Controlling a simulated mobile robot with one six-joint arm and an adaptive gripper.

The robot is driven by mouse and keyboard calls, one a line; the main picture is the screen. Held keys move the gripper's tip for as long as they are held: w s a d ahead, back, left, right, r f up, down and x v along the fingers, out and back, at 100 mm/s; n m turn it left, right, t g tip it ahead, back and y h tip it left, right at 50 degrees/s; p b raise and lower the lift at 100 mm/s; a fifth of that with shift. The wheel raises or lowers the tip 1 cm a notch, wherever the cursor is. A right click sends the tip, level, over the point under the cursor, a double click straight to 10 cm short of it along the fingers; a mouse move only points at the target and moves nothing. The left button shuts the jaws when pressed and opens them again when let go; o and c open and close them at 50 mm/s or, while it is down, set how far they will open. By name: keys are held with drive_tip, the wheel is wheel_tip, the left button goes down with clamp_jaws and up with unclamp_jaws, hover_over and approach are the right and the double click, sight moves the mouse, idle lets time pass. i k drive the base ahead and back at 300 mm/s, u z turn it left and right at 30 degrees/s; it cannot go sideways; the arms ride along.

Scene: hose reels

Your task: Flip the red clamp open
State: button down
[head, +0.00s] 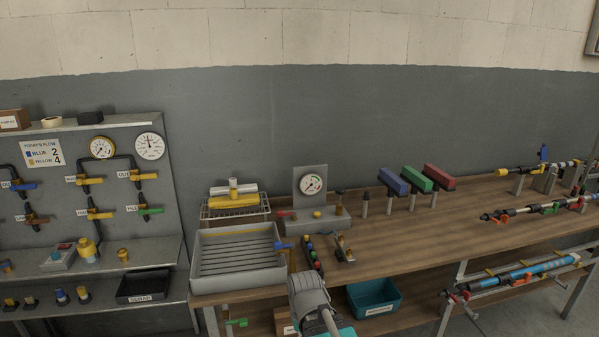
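I cannot tell for certain which red part is the clamp. Small red parts show on the pipe assembly (530,209) lying at the right end of the bench, one near its left end (487,217). More red parts (462,288) sit at the left end of the blue tube rack below. A red lever (284,214) shows beside the gauge stand. All are too small to tell open from shut. A grey link of my arm rises at the bottom middle, in front of the bench. My gripper's fingers do not show.
The wooden bench (400,240) has a grey ribbed tray (238,284), a gauge stand (312,185) and blue, green and red blocks (439,176) on posts. A teal bin (374,298) sits below. A valve panel (70,190) stands left. The bench's middle right is clear.

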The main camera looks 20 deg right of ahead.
sight(580, 200)
drive_tip(key=i, duration=0.6)
drive_tip(key=z, duration=2.6)
drive_tip(key=i, duration=1.35)
